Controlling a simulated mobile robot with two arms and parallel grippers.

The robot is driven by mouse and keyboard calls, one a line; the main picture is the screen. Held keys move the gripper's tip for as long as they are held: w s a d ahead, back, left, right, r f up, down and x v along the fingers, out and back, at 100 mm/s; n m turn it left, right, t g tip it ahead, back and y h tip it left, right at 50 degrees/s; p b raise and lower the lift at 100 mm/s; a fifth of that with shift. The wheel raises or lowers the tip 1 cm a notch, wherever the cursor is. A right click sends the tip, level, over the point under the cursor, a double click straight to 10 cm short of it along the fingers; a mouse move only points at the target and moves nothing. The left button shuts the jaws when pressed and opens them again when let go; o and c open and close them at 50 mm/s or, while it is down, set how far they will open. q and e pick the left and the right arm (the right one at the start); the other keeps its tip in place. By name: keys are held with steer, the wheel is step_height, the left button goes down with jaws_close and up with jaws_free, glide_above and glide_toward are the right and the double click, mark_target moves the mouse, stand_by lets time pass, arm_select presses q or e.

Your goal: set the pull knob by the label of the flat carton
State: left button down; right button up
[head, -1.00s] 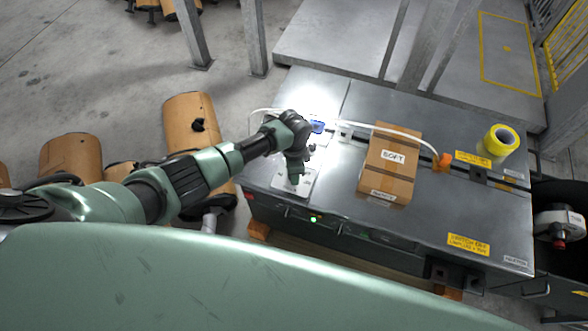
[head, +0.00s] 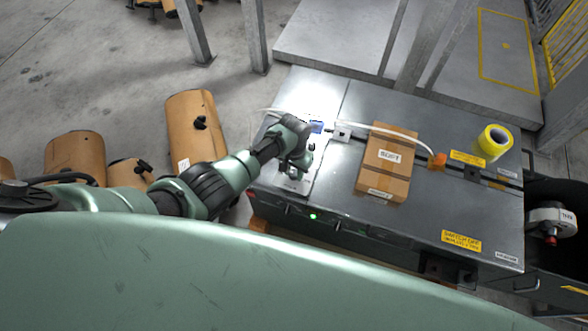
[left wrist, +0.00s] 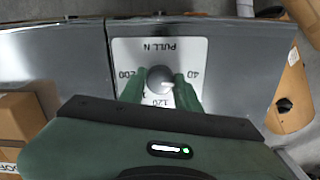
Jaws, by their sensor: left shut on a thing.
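The pull knob (left wrist: 159,80) is a dark round knob on a white dial plate (left wrist: 185,50), marked "PULL N" with 40, 120 and 200 legible around it. A pale mark on the knob lies on the side toward 40; its exact setting is hard to read. My left gripper (left wrist: 160,88) has its green fingers on both sides of the knob and is shut on it. In the head view my left gripper (head: 291,172) hides the knob. The flat carton (head: 376,182) lies on the cabinet top, right of the gripper, with a white label (head: 390,156) reading "SOFT".
The grey cabinet (head: 340,215) carries a yellow tape roll (head: 495,141), an orange clip (head: 437,161) and a white cable (head: 395,131). The carton also shows at the left wrist view's left edge (left wrist: 20,118).

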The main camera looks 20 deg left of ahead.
mark_target(294, 173)
arm_select(q)
steer(key=shift+w+a+r+n, duration=0.1)
steer(key=shift+n, duration=0.9)
steer(key=c, duration=1)
jaws_free()
steer(key=shift+r+p, duration=0.85)
steer(key=shift+r, duration=3.05)
